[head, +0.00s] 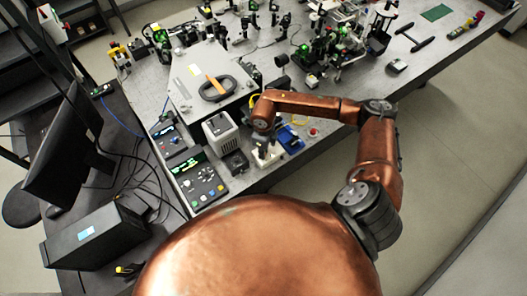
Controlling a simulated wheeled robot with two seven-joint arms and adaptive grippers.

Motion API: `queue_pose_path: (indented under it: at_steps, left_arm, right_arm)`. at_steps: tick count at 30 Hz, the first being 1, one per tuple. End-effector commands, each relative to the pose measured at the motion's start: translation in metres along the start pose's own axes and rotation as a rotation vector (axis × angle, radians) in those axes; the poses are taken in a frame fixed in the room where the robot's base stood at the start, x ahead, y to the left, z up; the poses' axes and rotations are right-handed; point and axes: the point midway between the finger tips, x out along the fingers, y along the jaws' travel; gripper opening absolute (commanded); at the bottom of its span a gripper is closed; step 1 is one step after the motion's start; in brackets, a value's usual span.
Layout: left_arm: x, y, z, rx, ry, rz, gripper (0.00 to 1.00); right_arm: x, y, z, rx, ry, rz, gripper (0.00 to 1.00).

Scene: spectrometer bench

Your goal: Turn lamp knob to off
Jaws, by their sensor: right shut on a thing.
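My right arm reaches over the bench from the right, and its gripper (265,148) points down at a small white box (267,158) near the bench's front edge. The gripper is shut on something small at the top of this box. I take it to be the lamp knob, but the fingers and wrist hide it. A grey lamp-like housing with a vented side (220,132) stands just left of the gripper. My left gripper is not in view.
A small black box (236,162) and a control panel with a green display (198,180) stand left of the white box. A blue item (290,139) and a red button (313,132) lie close on the right. Optics crowd the back. A monitor (65,150) stands left.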

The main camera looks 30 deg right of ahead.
Motion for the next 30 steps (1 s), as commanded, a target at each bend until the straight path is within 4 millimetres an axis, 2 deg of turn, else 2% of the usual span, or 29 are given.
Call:
queue_pose_path:
  at_steps: [5, 11, 30]
  left_arm:
    - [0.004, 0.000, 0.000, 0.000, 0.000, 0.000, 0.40]
    - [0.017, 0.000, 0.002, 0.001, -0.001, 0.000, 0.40]
    - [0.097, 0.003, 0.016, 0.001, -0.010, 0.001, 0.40]
  right_arm:
    - [0.000, -0.001, 0.000, -0.017, 0.000, -0.002, 0.00]
    - [0.003, -0.001, 0.000, -0.095, 0.000, -0.003, 0.00]
    - [0.005, -0.002, 0.000, -0.661, 0.001, -0.005, 0.00]
